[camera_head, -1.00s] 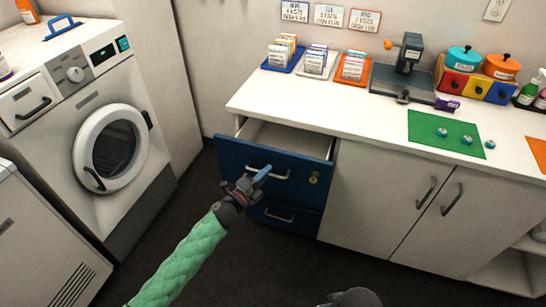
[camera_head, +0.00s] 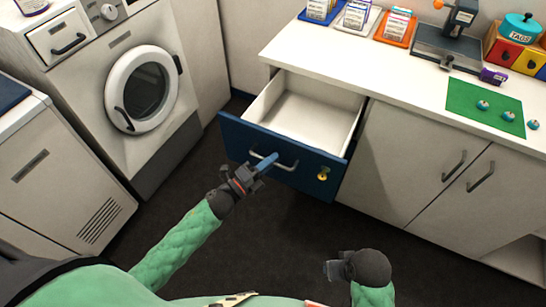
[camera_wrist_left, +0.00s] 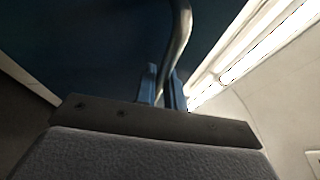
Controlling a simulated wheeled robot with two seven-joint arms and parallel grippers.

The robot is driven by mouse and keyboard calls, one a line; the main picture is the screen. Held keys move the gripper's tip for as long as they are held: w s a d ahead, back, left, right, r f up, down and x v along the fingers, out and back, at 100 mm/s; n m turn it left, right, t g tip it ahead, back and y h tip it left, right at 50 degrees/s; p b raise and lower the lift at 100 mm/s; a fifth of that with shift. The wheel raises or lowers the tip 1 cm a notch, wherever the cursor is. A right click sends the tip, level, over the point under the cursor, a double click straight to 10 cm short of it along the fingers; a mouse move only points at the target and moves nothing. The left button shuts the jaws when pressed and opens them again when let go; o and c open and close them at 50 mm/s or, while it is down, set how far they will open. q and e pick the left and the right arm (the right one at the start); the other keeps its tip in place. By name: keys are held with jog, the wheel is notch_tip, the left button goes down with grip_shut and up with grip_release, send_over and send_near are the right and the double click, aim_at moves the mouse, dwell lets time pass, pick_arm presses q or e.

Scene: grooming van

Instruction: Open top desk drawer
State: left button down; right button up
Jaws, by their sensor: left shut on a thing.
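The top desk drawer (camera_head: 290,155) has a blue front and a white, empty-looking inside, and it stands well out from the desk. Its curved metal handle (camera_head: 287,166) is on the blue front, with a brass lock to its right. My left gripper (camera_head: 265,163) is shut on the handle. In the left wrist view the blue fingers (camera_wrist_left: 162,88) are on either side of the metal handle (camera_wrist_left: 178,45). My right gripper (camera_head: 332,270) is low in the head view, away from the drawer, and its fingers are too unclear to read.
The white desk top (camera_head: 350,65) holds card trays, a dark machine and a green mat (camera_head: 485,107) with small round items. White cupboard doors (camera_head: 420,150) are right of the drawer. A washing machine (camera_head: 140,90) stands at the left. Dark floor lies between.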

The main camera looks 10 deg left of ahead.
jog(key=shift+a+r, duration=0.1)
jog(key=shift+a, duration=0.1)
pick_arm(q)
jog(key=c, duration=1.5)
grip_release()
pick_arm(e)
jog(key=shift+d, duration=0.1)
pick_arm(q)
jog(key=shift+s+a+f, duration=0.1)
pick_arm(e)
jog(key=shift+s+d+f, duration=0.15)
jog(key=shift+f, duration=0.05)
